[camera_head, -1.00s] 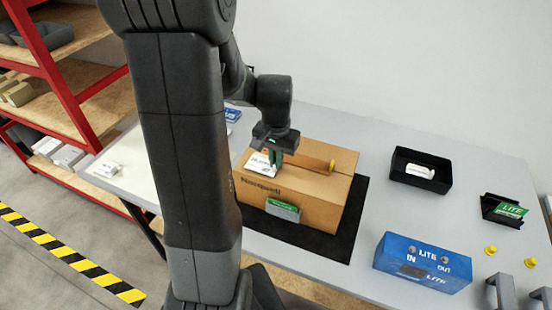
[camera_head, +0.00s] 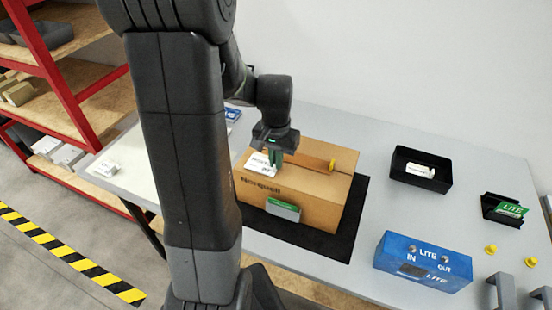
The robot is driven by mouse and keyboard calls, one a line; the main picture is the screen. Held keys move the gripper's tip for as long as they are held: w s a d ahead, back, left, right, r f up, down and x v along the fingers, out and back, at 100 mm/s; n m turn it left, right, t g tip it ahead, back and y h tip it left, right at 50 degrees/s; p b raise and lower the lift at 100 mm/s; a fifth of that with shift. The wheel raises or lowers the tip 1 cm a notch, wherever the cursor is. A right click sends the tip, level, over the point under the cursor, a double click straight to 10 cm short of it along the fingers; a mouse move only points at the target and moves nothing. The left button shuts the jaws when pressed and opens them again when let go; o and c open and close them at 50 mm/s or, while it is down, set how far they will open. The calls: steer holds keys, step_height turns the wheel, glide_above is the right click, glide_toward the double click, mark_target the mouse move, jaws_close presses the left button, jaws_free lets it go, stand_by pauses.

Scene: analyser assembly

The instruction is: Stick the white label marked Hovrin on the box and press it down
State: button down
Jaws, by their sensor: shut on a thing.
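The cardboard box (camera_head: 312,181) stands on a black mat on the table, with dark print on its front face. A white label (camera_head: 261,163) with small dark print is at the left part of the box's top. The print is too small to read.
A blue LITE box (camera_head: 422,263) stands at the front right. A black bin (camera_head: 420,170) with a white item, a black holder (camera_head: 504,209) with a green LITE card, and yellow knobs (camera_head: 490,249) are at right. A red shelf (camera_head: 55,95) stands left.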

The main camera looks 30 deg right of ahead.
stand_by(0.3)
steer(key=c, duration=1.5)
jaws_free()
steer(key=shift+r+p, duration=2.75)
steer(key=shift+r, duration=0.75)
